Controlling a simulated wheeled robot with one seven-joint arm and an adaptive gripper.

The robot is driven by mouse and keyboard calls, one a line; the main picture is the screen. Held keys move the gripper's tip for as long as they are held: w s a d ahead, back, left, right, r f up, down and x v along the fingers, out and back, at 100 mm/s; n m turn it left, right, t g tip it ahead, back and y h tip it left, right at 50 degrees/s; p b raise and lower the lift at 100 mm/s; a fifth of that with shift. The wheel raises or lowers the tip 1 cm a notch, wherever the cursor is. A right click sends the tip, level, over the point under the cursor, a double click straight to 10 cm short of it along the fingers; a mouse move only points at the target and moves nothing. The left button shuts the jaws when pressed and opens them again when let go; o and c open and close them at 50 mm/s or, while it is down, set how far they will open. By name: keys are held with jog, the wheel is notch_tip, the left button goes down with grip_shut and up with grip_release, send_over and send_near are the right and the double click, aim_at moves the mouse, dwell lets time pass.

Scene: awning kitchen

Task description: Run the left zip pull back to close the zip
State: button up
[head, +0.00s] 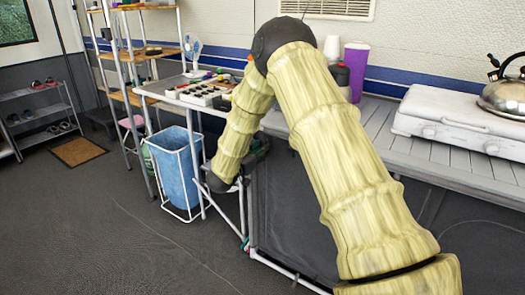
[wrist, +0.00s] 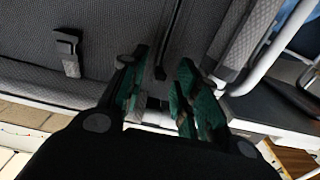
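In the wrist view, a dark grey fabric panel (wrist: 110,25) fills much of the upper picture. A dark zip line (wrist: 171,30) runs down it from the top edge. It ends in a small dark piece, perhaps a zip pull (wrist: 160,73), between my fingertips. My gripper (wrist: 163,75) has green-padded fingers, which stand apart on either side of that piece; contact is not visible. A second dark tab (wrist: 68,50) hangs on the fabric to the left. In the head view, my arm hides most of the gripper and the zip; the fabric front (head: 290,215) shows below the counter.
A white tube frame (wrist: 270,50) stands right of my gripper in the wrist view. In the head view, a blue bin (head: 175,165) stands left of my arm. A white stove (head: 465,125) sits on the right counter. The floor at left is largely clear.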

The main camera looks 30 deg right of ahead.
jog(key=shift+x, duration=1)
grip_shut()
